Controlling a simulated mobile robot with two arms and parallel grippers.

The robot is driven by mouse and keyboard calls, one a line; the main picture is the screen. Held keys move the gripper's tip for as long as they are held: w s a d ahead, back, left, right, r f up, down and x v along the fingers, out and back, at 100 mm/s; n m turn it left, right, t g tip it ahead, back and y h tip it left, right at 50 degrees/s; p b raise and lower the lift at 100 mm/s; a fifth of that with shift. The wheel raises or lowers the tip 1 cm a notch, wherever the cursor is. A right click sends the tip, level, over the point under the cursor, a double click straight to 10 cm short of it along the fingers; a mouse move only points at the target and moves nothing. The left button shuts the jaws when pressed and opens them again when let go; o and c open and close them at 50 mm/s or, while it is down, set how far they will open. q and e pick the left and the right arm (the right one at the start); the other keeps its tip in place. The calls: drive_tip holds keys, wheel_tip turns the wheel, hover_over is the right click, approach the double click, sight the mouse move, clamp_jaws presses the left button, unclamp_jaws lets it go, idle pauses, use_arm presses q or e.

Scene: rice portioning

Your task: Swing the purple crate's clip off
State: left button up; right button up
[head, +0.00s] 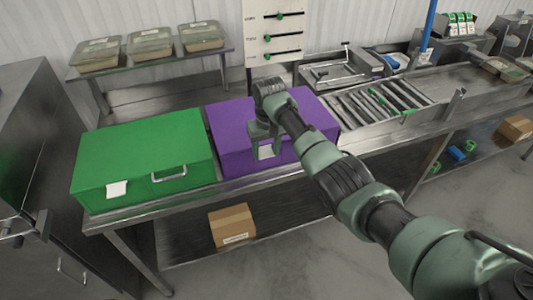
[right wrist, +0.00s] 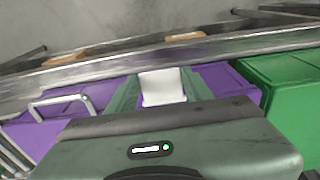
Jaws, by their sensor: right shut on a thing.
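The purple crate (head: 228,138) stands on the steel counter, right of the green crate, with its lid closed. My right gripper (head: 265,152) is at its front side, pointing down. A white label (right wrist: 163,87) lies between its two fingers, and the gripper is shut on it; it also shows in the head view (head: 266,152). The purple crate's clip, a metal loop (right wrist: 60,103), shows at the left in the right wrist view, apart from the fingers. In the head view my right arm hides that part of the crate. My left gripper is not in view.
The green crate (head: 140,150) with its own metal clip (head: 169,174) and white label (head: 117,189) stands close on the left. A roller rack (head: 385,104) lies to the right. A rack with several lidded trays (head: 150,45) stands behind. A cardboard box (head: 232,225) sits below.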

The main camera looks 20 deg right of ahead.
sight(267, 155)
idle(0.4)
drive_tip(key=o, duration=1.4)
drive_tip(key=shift+w, duration=0.1)
drive_tip(key=shift+r, duration=0.1)
wheel_tip(267, 155, up, 7)
drive_tip(key=b, duration=0.2)
drive_tip(key=shift+b, duration=0.3)
drive_tip(key=shift+s+r, duration=0.2)
drive_tip(key=shift+r, duration=0.1)
